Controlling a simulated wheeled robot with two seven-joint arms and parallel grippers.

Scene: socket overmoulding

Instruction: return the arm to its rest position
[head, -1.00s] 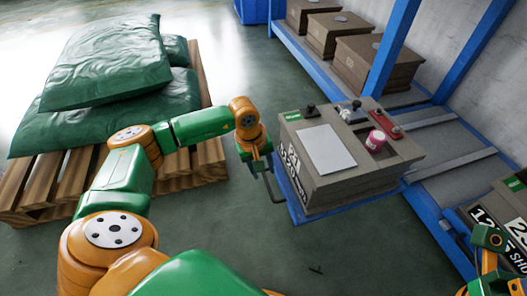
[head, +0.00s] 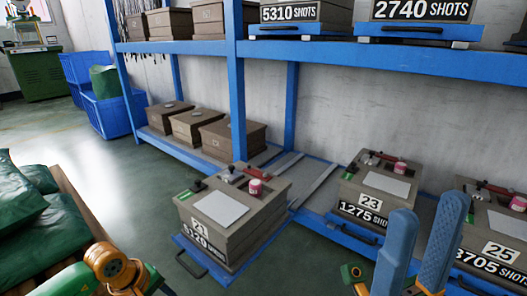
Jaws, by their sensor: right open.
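My right gripper (head: 428,207) shows at the lower right of the head view. Its two blue fingers point up and stand apart, open, with nothing between them. The fingers overlap the view of the boxes behind; whether they touch anything cannot be told, but no contact shows. My left arm (head: 112,266) shows only as an orange joint and green links at the bottom left. Its gripper is outside the picture.
A grey mould box numbered 23 (head: 205,238) sits on a blue pull-out tray (head: 190,250) jutting from the blue rack (head: 236,100). Boxes 1275 SHOTS (head: 352,193) and 25 (head: 485,240) stand to the right. Green sacks (head: 20,215) lie on a pallet at left. Floor between is clear.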

